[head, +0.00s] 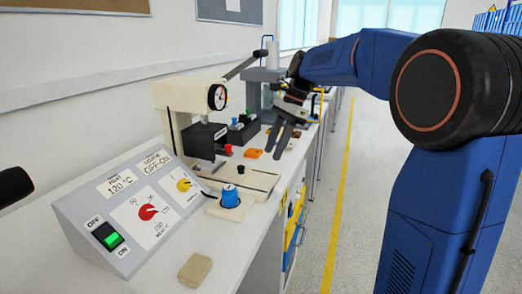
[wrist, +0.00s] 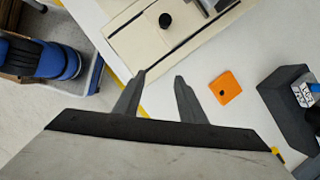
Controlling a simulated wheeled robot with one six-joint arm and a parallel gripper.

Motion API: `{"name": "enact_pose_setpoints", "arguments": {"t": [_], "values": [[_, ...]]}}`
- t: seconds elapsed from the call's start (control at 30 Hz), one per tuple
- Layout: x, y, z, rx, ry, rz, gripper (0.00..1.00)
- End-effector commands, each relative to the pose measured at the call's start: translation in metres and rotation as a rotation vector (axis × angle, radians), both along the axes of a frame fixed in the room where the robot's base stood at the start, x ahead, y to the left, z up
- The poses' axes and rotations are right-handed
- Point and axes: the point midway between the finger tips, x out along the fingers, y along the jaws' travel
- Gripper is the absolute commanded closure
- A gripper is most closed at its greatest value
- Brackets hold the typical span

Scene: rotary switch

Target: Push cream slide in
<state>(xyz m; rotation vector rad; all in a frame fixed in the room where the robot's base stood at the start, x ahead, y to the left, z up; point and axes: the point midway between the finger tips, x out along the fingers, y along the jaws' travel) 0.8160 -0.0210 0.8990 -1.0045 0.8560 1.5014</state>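The cream slide (head: 254,178) is a flat cream plate with a small black knob, at the foot of the cream press (head: 180,110) on the bench. In the wrist view the cream slide (wrist: 135,40) lies at the top, its black knob beyond my fingertips. My gripper (head: 275,152) hangs above the bench, fingers pointing down, to the right of and behind the slide. In the wrist view my gripper (wrist: 160,77) has its fingers apart with nothing between them. It looks clear of the slide.
A blue knob (head: 230,196) and a sloped control panel (head: 130,205) stand nearer on the bench. An orange square (head: 253,153) lies near my fingers; it also shows in the wrist view (wrist: 225,87). A tan block (head: 195,270) lies at the front. The bench edge is to the right.

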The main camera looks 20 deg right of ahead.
Motion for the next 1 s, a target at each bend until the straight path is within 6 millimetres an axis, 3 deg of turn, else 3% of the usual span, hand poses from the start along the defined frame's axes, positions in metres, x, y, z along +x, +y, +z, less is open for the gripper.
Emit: {"name": "enact_pose_setpoints", "arguments": {"t": [0.2,0.73,0.87,1.0], "values": [[0.003,-0.017,0.0,0.0,0.001,-0.001,0.63],[0.002,-0.019,0.0,-0.001,-0.002,0.004,0.63],[-0.011,-0.018,0.001,-0.013,-0.033,0.039,0.63],[-0.044,-0.018,0.0,-0.05,-0.108,0.14,0.63]]}}
